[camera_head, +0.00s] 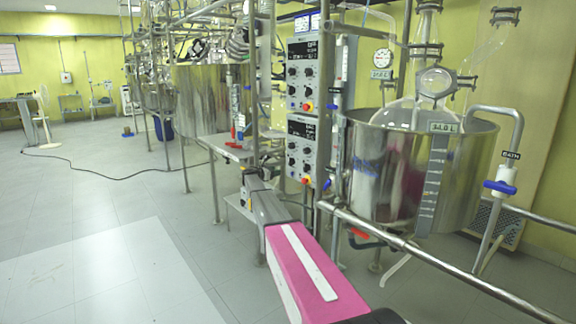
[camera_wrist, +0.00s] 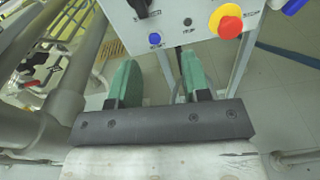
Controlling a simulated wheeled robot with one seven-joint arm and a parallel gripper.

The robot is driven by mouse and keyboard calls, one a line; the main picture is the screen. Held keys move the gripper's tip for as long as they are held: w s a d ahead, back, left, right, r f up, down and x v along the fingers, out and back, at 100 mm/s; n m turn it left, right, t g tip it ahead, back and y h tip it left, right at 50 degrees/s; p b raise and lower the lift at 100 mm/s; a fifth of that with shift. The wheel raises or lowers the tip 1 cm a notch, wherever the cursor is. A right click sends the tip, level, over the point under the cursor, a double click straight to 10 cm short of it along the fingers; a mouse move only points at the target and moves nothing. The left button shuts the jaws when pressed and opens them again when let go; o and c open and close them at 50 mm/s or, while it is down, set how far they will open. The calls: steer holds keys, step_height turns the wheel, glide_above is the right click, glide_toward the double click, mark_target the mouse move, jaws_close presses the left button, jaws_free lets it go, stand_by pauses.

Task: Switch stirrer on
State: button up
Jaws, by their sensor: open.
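Two grey control boxes hang one above the other on the frame in the head view, an upper box (camera_head: 303,73) and a lower box (camera_head: 302,150). Each has black knobs, a display and a red-and-yellow button. In the wrist view, the lower edge of a control panel (camera_wrist: 185,22) shows a black knob (camera_wrist: 143,8), a blue button (camera_wrist: 155,39) and a red-and-yellow mushroom button (camera_wrist: 226,22). My gripper (camera_wrist: 158,70) is open and empty, its green fingers apart just below the blue button in the picture. Whether they touch the panel is unclear. Most of the panel is outside the wrist view.
A steel vessel (camera_head: 385,175) with glassware stands right of the boxes, behind a horizontal rail (camera_head: 440,258). More steel vessels and pipes (camera_head: 200,100) stand behind at left. A small grey shelf (camera_head: 225,146) is left of the boxes.

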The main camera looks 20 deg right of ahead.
mark_target(291, 162)
steer(key=w+d+r+n, duration=0.1)
steer(key=w+d, duration=0.5)
steer(key=d, duration=0.4)
steer(key=shift+w+d+r+t+h, duration=0.2)
steer(key=shift+d+r+t+h, duration=0.1)
steer(key=shift+h, duration=0.1)
jaws_close()
